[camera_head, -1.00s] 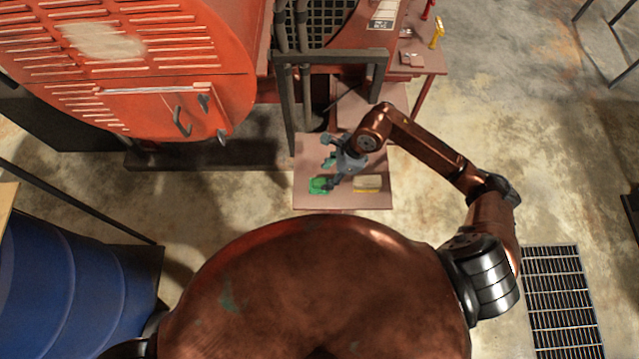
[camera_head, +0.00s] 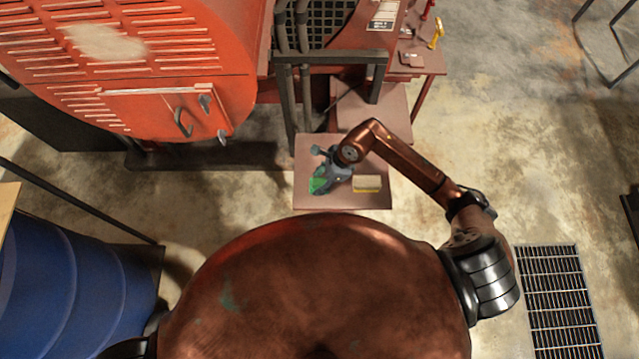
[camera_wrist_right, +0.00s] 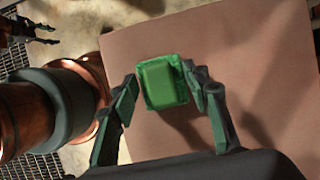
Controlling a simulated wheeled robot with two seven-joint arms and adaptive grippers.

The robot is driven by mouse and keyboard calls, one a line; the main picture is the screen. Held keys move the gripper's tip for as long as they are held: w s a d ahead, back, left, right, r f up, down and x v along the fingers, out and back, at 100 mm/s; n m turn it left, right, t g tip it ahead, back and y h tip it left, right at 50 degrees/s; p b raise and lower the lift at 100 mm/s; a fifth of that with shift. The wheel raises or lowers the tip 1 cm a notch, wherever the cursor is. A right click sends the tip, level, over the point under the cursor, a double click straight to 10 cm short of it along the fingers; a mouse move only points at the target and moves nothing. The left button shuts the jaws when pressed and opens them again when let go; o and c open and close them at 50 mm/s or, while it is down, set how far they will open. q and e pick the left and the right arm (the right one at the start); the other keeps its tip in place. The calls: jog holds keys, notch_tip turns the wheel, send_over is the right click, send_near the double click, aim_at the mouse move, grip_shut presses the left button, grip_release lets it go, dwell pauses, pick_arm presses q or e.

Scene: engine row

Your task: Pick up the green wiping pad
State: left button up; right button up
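The green wiping pad (camera_head: 317,185) lies on a low brown table (camera_head: 372,203) in front of me. In the right wrist view the pad (camera_wrist_right: 163,82) is a green block with a darker green, uneven rim, on the bare table top (camera_wrist_right: 240,45). My right gripper (camera_head: 322,188) is over the pad and partly hides it in the head view. In the right wrist view my right gripper (camera_wrist_right: 160,90) is open, with one finger on each side of the pad. The right finger is very close to the pad's edge; I cannot tell if it touches. My left gripper is not in the head view.
A beige and yellow block (camera_head: 367,183) lies on the same table, right of the pad. Dark posts (camera_head: 290,95) and a red machine (camera_head: 130,60) stand behind and left. A blue barrel (camera_head: 65,275) is at the lower left. Open floor lies to the right.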

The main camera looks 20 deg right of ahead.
jog(key=c, duration=0.6)
jog(key=shift+o, duration=0.2)
jog(key=shift+r, duration=0.15)
jog(key=c, duration=0.3)
jog(key=shift+r, duration=0.65)
grip_shut()
jog(key=s+a+r+b, duration=0.1)
jog(key=s+a+r, duration=0.5)
jog(key=s+r, duration=0.5)
jog(key=shift+s+a+r, duration=0.15)
jog(key=shift+s+r, duration=0.1)
jog(key=shift+s, duration=0.5)
